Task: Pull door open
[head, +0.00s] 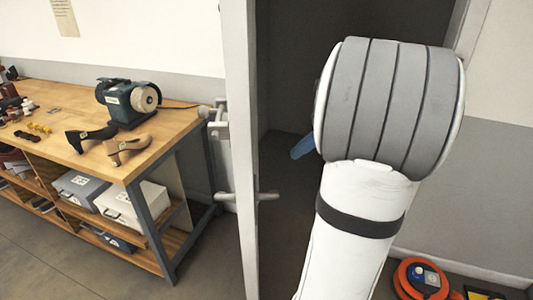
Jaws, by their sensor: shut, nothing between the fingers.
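The door (240,90) is light grey and stands open, seen almost edge-on left of the picture's middle. A lever handle (267,196) sticks out on its right side, and another lever (225,196) sticks out on its left side. To the right of the door is a dark doorway (285,70). My white and grey arm rises in front of the doorway and covers much of it. My gripper cannot be made out; the arm hides the space behind it. The arm appears apart from the door edge in the picture.
An orange reel (420,278) lies at lower right. A small blue piece (302,147) shows beside my arm, unclear what.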

